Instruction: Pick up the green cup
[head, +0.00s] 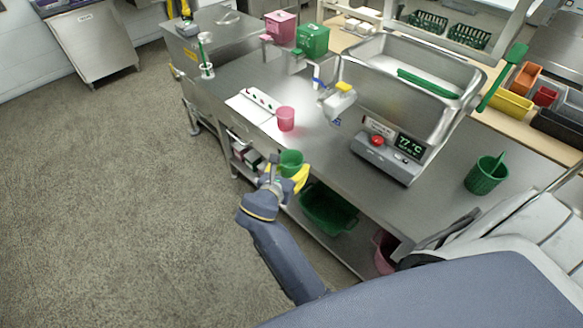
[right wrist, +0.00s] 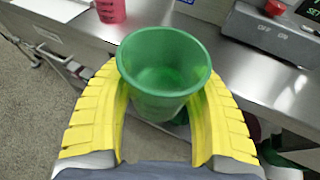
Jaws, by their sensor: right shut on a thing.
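The green cup (head: 291,160) is upright between the yellow fingers of my right gripper (head: 287,172), at the front edge of the steel table. In the right wrist view the green cup (right wrist: 163,70) shows its open, empty top, with a yellow finger against each side. The right gripper (right wrist: 160,110) is shut on it. The cup appears held just in front of the table edge. My left gripper is not in view.
A pink cup (head: 286,118) stands on the steel table (head: 318,152) behind the green cup. A machine with a basin and a display (head: 395,150) stands to the right. A green basket (head: 328,210) sits on the lower shelf.

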